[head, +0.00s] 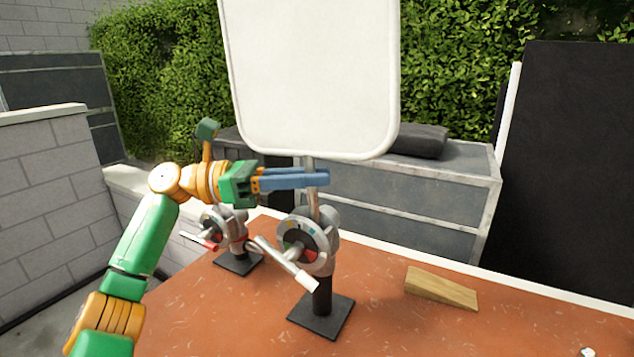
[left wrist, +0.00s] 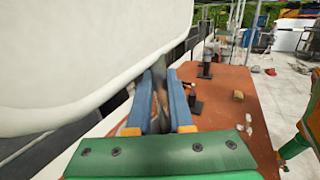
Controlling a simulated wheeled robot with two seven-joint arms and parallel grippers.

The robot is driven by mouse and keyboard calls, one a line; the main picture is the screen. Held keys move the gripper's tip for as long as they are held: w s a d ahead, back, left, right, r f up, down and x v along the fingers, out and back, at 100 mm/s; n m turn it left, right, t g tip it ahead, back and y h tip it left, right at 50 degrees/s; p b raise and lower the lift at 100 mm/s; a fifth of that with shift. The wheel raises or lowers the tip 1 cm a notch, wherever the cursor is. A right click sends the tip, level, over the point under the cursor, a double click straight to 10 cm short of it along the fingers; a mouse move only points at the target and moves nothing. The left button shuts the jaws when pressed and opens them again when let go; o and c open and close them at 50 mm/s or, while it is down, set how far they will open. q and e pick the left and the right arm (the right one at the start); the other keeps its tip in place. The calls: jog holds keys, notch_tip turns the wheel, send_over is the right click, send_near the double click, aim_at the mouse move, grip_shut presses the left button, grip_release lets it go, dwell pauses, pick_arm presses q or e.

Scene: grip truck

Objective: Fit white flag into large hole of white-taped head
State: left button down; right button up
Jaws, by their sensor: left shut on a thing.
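The white flag (head: 310,75) is a large white panel held upright above the table; it also fills the upper left of the left wrist view (left wrist: 70,60). My left gripper (head: 322,178) is shut on its metal stem (head: 313,205), just below the panel. The stem's lower end meets the top of the nearer grip head (head: 318,238); I cannot tell if it is inside a hole or in front of or behind it. This head has a handle with a white end (head: 304,283). My right gripper is not in view.
A second grip head (head: 232,228), with a red-banded handle, stands behind left on its own black base. A wooden wedge (head: 440,288) lies to the right. The reddish tabletop (head: 220,310) is clear at the front left. A grey cabinet (head: 430,205) stands behind.

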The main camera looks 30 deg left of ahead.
pick_arm(q)
jog(key=shift+a, duration=0.25)
jog(key=c, duration=1.2)
grip_release()
jog(key=o, duration=0.5)
jog(key=shift+s+a, duration=0.15)
jog(key=shift+a, duration=0.15)
jog(key=shift+c, duration=0.2)
jog(key=shift+f, duration=0.1)
jog(key=b+v, duration=0.1)
jog(key=v, duration=0.6)
jog(key=shift+a, duration=0.15)
